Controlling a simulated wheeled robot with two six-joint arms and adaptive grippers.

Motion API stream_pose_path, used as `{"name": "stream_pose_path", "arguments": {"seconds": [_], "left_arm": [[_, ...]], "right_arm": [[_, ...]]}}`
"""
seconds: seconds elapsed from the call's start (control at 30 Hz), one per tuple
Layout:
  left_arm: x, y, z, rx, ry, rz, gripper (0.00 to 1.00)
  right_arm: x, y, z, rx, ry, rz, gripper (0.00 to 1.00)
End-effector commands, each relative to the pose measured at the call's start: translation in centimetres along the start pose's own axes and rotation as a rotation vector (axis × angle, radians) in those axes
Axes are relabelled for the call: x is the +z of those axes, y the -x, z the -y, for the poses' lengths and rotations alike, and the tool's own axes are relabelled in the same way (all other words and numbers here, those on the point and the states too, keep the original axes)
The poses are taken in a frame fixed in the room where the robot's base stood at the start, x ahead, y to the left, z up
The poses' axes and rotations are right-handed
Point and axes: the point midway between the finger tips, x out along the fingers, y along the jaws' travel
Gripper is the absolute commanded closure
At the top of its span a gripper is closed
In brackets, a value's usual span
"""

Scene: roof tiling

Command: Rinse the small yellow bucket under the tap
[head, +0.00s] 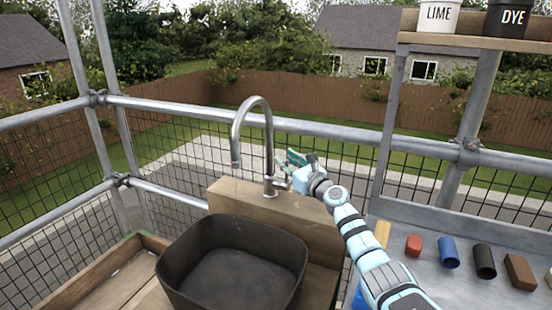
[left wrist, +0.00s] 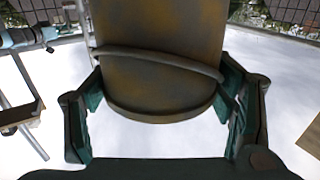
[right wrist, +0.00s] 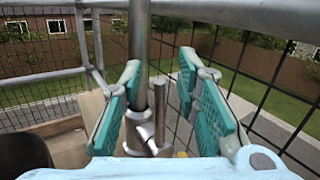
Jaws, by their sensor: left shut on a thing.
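The grey tap (head: 268,140) with a tall curved spout rises from a wooden block behind a black basin (head: 230,262). No water shows at its spout. My right gripper (head: 292,163) is just right of the tap's post. In the right wrist view its teal fingers (right wrist: 160,68) are spread, with the tap's post (right wrist: 139,60) and short side lever (right wrist: 159,98) between them; I cannot tell whether they touch. In the left wrist view my left gripper (left wrist: 160,85) is shut on the yellow bucket (left wrist: 160,35), which has brown stains. The bucket is outside the head view.
A bench (head: 425,285) at right holds a red block (head: 413,245), a blue cylinder (head: 448,252), a black cylinder (head: 484,261) and a brown block (head: 520,271). A shelf (head: 480,42) above carries the LIME (head: 438,15) and DYE (head: 510,18) tubs. Scaffold rails stand behind.

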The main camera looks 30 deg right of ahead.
Motion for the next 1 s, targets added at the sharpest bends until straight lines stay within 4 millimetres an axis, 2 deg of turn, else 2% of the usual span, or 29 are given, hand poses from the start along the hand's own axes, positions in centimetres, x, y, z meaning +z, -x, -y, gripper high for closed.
{"name": "stream_pose_path", "arguments": {"seconds": [0.13,0.3,0.43,0.57,1.0], "left_arm": [[0.0,0.0,0.0,0.0,0.0,-0.001,0.6],[0.0,0.0,0.0,0.0,0.0,-0.001,0.6],[0.0,0.0,0.0,0.0,0.0,-0.001,0.6],[0.0,0.0,0.0,0.0,0.0,-0.001,0.6],[0.0,0.0,0.0,0.0,0.0,0.0,0.6]], "right_arm": [[2.3,-0.2,0.2,-0.001,0.006,0.005,0.71],[6.8,-0.6,0.5,0.0,0.007,0.006,0.71],[9.1,-0.8,0.6,0.0,0.003,0.004,0.71],[9.8,-0.8,0.7,0.0,0.002,0.0,0.71],[9.6,-0.8,0.7,0.0,0.001,-0.001,0.71]]}}
